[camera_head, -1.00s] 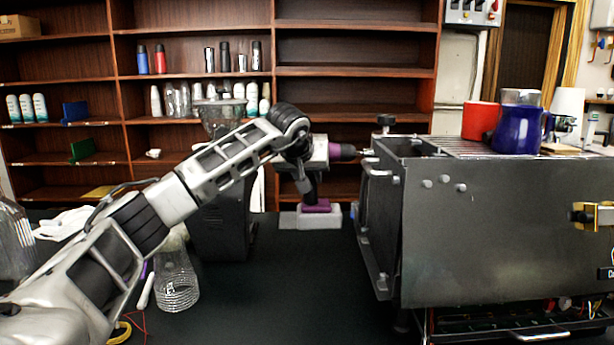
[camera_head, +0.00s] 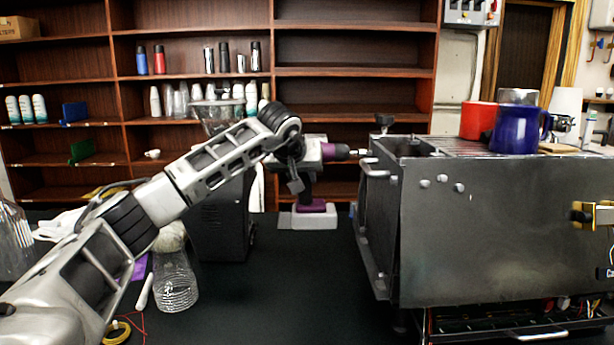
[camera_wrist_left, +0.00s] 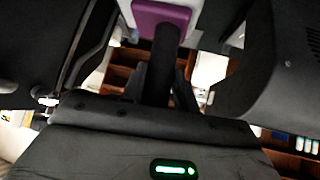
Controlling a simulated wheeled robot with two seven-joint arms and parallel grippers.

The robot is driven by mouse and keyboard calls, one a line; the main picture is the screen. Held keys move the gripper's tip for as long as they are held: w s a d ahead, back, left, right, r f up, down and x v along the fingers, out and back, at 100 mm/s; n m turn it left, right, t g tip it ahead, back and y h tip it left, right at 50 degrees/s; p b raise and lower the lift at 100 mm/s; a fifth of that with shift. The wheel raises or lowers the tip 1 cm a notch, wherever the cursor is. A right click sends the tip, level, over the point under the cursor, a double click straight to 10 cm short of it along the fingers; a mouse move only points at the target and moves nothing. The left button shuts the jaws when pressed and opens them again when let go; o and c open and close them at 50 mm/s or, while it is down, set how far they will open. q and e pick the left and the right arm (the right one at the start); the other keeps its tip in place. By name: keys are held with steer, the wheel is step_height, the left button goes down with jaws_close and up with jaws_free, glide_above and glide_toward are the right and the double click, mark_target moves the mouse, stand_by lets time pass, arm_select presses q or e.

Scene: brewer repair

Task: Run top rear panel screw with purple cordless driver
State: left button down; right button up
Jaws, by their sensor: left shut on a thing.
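The purple cordless driver (camera_head: 316,205) is upright in my left gripper (camera_head: 296,180), with a purple chuck and a pale battery block at its foot. Its bit points right at the upper rear edge of the dark metal brewer (camera_head: 510,225). The tip is at or very near the top rear screw area (camera_head: 368,157); I cannot tell if it touches. In the left wrist view the driver's purple and white base (camera_wrist_left: 160,18) and dark handle show close up, with the fingers around the handle. The screw itself is too small to make out. My right gripper is out of view.
A red cup (camera_head: 478,119) and a blue mug (camera_head: 516,129) stand on the brewer. A dark grinder (camera_head: 222,215) and a clear bottle (camera_head: 174,280) stand left, under my arm. The dark tabletop (camera_head: 290,290) is clear in front. Shelves stand behind.

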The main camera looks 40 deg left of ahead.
arm_select(q)
steer(key=shift+s+a+r, duration=0.1)
steer(key=shift+s+a, duration=0.4)
steer(key=shift+a, duration=0.15)
steer(key=shift+s+a+r, duration=0.1)
steer(key=shift+s+a, duration=0.35)
steer(key=shift+a, duration=0.2)
